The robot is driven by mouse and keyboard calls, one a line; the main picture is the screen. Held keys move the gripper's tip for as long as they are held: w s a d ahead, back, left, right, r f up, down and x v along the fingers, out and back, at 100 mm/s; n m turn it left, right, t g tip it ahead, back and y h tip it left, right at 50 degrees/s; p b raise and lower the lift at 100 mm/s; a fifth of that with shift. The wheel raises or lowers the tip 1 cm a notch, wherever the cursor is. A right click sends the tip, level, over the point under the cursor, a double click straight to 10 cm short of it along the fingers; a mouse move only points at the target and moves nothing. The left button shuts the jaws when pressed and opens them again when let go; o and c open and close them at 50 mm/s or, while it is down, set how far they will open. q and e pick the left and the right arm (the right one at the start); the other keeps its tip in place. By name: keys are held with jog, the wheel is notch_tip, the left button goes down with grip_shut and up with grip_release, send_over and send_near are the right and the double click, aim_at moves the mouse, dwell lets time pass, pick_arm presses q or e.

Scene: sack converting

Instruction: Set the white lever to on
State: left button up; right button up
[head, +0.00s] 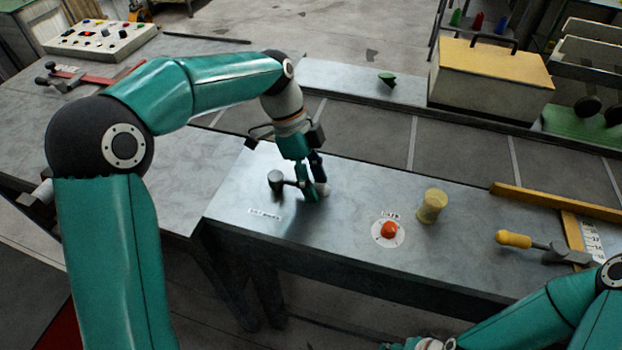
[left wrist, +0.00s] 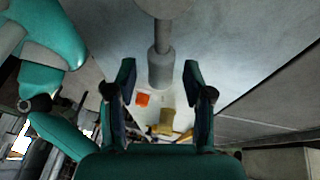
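The white lever is a grey round hub (head: 276,179) with a short shaft ending in a whitish knob (head: 322,189), on the metal bench's left part. The shaft points right from the hub. My left gripper (head: 312,192) is down at the knob and partly hides the shaft. In the left wrist view, my left gripper (left wrist: 160,82) is open, its fingers on either side of the knob (left wrist: 160,70), with gaps visible. A label (head: 264,214) in front of the lever is too small to read. My right gripper shows only partly at the bottom edge; its fingers are unclear.
An orange button (head: 389,230) on a white disc and a yellow spool-like piece (head: 432,206) stand right of the lever. A yellow-handled tool (head: 520,240) lies farther right by a yellow frame. A conveyor (head: 380,140) runs behind. Bench space around the lever is clear.

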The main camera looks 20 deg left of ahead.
pick_arm(q)
jog(key=shift+r, duration=0.1)
jog(key=v, duration=1.1)
jog(key=shift+a+r, duration=0.15)
jog(key=shift+r, duration=0.1)
